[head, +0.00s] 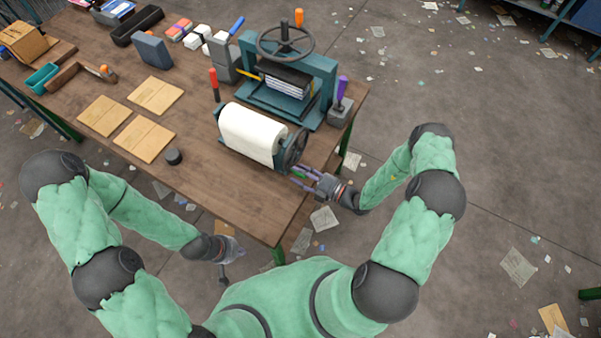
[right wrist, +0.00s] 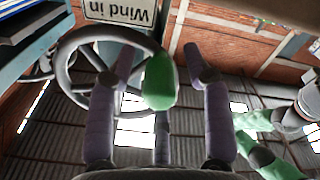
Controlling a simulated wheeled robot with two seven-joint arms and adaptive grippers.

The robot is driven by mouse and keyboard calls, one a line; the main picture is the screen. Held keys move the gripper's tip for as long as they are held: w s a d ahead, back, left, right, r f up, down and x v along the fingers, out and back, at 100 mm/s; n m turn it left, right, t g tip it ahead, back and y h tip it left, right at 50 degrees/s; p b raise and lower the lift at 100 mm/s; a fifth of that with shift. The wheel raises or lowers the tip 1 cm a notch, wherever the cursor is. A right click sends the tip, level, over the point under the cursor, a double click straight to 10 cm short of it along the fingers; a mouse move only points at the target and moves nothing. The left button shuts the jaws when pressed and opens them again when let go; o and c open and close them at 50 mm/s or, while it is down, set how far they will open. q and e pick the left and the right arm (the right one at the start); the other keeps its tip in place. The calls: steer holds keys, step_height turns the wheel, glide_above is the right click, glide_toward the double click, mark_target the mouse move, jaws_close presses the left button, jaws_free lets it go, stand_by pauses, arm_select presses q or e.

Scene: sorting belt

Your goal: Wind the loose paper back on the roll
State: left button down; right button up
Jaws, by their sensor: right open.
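The white paper roll (head: 250,136) lies in a dark teal stand near the table's front edge. I cannot make out a loose paper end. A black handwheel (head: 293,150) is at the roll's right end; in the right wrist view its rim (right wrist: 75,50) carries a green handle (right wrist: 160,80). My right gripper (head: 303,180) is at the wheel's lower right. Its purple fingers (right wrist: 165,75) are open, with the green handle between them; I see no firm closing on it. My left gripper (head: 232,249) hangs empty-looking in front of the table, its jaws too small to read.
An upside-down "Wind in" sign (right wrist: 120,12) shows behind the wheel. A teal press (head: 285,80) stands behind the roll, with a grey holder (head: 341,110) at its right. Wooden boards (head: 144,137) and a black puck (head: 174,156) lie left. The table's front right is clear.

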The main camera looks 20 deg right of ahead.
steer(key=v, duration=1.2)
arm_select(q)
steer(key=shift+f, duration=0.1)
arm_select(e)
steer(key=shift+w+f, duration=0.1)
